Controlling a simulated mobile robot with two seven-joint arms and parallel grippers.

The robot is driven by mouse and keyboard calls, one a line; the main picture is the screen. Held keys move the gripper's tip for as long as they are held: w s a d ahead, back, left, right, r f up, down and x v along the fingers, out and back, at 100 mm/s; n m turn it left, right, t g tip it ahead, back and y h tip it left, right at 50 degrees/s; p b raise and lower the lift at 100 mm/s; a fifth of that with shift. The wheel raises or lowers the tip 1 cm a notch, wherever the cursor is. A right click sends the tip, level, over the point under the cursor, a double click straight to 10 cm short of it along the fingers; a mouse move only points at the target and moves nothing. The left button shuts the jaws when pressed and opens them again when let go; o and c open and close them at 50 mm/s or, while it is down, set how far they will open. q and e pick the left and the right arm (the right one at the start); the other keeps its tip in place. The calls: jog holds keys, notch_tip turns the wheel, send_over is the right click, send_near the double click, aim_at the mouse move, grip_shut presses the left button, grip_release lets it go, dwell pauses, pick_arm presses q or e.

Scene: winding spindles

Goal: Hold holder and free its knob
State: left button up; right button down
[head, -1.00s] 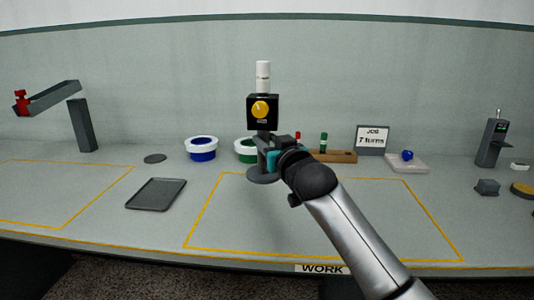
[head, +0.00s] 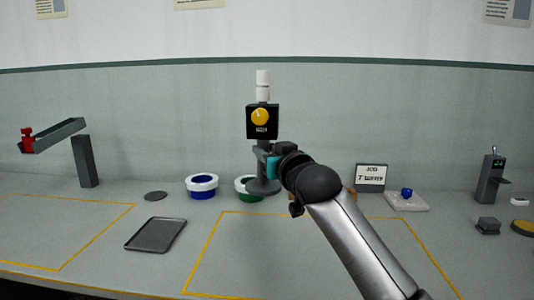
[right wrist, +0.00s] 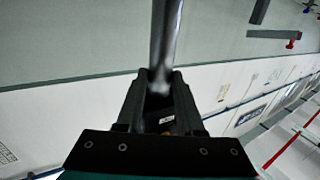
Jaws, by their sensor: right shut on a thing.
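The holder is a dark stand with a black box (head: 262,134) on a post, a round base (head: 262,187) and a white spindle (head: 263,86) upright on top. A round yellow knob (head: 260,117) is on the box's front face. My right gripper (head: 268,164) is shut on the holder's post below the box, and hides part of it. In the right wrist view the grey post (right wrist: 166,45) runs between the fingers. The holder is upright, and its base appears raised off the table. My left gripper is not in view.
A grey tray (head: 156,235) lies left. A job sign (head: 371,177) and a blue-knobbed pad (head: 406,200) are right. The yellow-outlined work area is clear beneath my arm.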

aim_at(265, 187)
jog(key=shift+r, duration=0.15)
jog(key=shift+f, duration=0.6)
jog(key=shift+f+b, duration=0.75)
jog(key=shift+f, duration=0.85)
jog(key=shift+f+b, duration=0.85)
jog(key=shift+f, duration=1.65)
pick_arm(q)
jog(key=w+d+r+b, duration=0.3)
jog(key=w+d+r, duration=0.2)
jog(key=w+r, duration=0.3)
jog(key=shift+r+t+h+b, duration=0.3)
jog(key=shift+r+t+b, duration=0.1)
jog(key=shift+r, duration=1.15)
pick_arm(e)
notch_tip(265, 187, down, 9)
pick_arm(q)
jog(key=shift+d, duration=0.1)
pick_arm(e)
jog(key=shift+f, duration=0.1)
